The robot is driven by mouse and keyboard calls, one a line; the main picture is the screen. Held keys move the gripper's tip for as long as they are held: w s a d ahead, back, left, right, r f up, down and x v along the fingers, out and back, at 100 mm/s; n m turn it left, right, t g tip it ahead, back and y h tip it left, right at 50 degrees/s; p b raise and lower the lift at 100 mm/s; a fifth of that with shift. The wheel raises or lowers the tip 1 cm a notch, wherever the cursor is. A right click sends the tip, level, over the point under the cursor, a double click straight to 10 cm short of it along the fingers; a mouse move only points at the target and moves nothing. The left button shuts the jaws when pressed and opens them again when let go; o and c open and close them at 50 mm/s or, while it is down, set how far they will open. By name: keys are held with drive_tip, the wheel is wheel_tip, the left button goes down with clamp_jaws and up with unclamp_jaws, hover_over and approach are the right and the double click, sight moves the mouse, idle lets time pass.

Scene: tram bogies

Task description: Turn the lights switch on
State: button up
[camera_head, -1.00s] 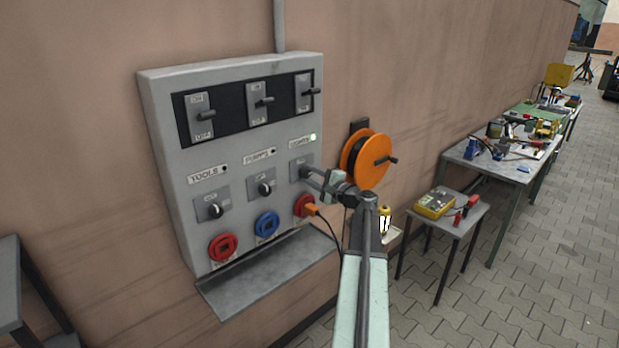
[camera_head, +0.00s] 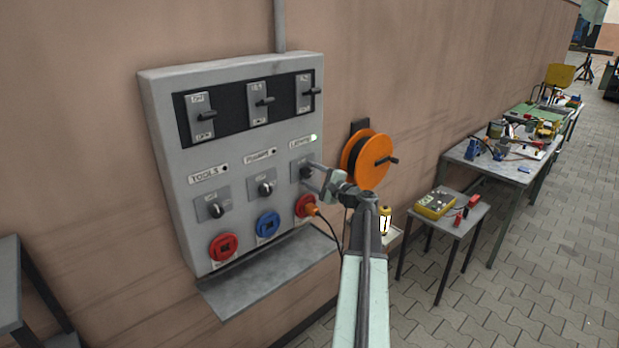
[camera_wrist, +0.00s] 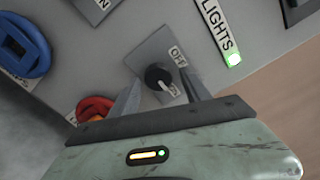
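The lights switch (camera_wrist: 157,76) is a black rotary knob on a grey plate, below the LIGHTS label (camera_head: 301,140). In the wrist view, OFF is printed at one corner of the plate, and the knob's pale pointer is turned away from it, toward another mark half hidden by a finger. The indicator lamp (camera_wrist: 233,60) beside the label glows green; it also shows in the head view (camera_head: 313,137). My gripper (camera_wrist: 160,78) is open, with one finger on each side of the knob and visible gaps between. In the head view, my gripper (camera_head: 311,177) is at the switch.
The grey panel (camera_head: 160,120) also carries TOOLS (camera_head: 215,208) and PUMPS (camera_head: 265,188) knobs, upper levers and sockets. An orange plug (camera_head: 311,209) sits below my gripper. An orange cable reel (camera_head: 372,162) hangs close at right. A shelf (camera_head: 270,270) juts out below.

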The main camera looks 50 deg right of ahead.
drive_tip(key=shift+s, duration=0.1)
drive_tip(key=s, duration=0.7)
drive_tip(key=shift+s+a, duration=0.3)
drive_tip(key=shift+f, duration=0.1)
